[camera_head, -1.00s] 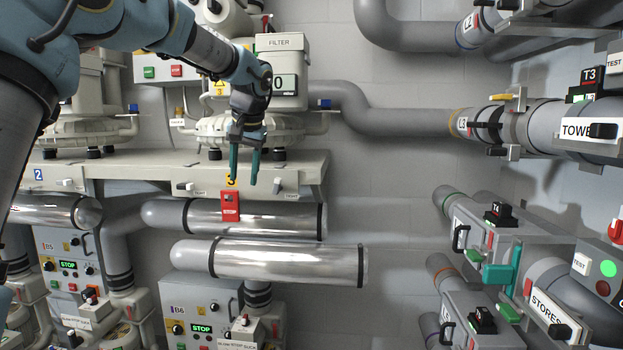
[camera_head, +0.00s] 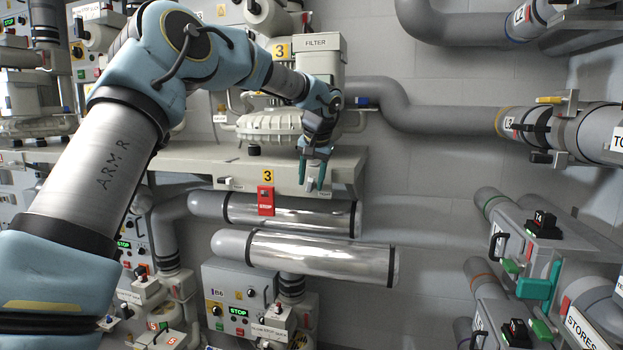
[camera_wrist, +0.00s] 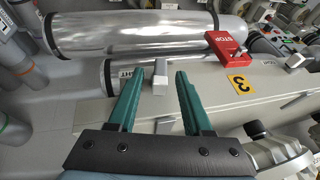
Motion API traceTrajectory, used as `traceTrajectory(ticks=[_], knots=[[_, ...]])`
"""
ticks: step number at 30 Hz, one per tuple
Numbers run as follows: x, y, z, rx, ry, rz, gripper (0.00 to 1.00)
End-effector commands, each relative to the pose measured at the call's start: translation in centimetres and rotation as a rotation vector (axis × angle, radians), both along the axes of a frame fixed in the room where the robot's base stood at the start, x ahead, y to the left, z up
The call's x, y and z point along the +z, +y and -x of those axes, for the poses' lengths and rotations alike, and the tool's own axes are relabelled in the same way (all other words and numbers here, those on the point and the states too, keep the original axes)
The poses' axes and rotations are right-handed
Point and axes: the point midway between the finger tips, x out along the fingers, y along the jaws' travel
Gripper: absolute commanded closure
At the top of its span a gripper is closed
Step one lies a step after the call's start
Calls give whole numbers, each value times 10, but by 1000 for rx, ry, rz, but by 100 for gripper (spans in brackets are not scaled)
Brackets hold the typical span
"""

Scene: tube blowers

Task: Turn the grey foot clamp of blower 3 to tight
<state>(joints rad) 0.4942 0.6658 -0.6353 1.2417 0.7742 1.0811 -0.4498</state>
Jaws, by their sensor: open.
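Blower 3 (camera_head: 275,125) stands on a pale shelf marked with a yellow 3. A small grey clamp (camera_wrist: 160,74) on the shelf's front face shows in the wrist view, with a partly hidden white label ending in "HT" (camera_wrist: 126,72) beside it. My gripper (camera_head: 315,186) is open at the right end of the shelf front. In the wrist view, my gripper's green fingers (camera_wrist: 159,74) stand either side of the clamp, with gaps; I cannot tell whether the tips reach around it. In the head view the fingers largely hide this clamp.
A red STOP block (camera_head: 266,200) hangs on the shelf front, left of my gripper. A second grey clamp (camera_head: 225,181) is further left. Shiny pipes (camera_head: 305,258) run below the shelf.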

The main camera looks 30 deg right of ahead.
Motion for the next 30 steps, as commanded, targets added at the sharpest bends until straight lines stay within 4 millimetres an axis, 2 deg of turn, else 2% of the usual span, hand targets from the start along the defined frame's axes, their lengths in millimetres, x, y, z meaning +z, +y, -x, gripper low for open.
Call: traceTrajectory(ticks=[12, 25, 30], knots=[[-7, -1, -3, -2, 0, 1, 51], [-7, -1, -3, -1, 0, 1, 100], [-7, -1, -3, -1, 0, 1, 100]])
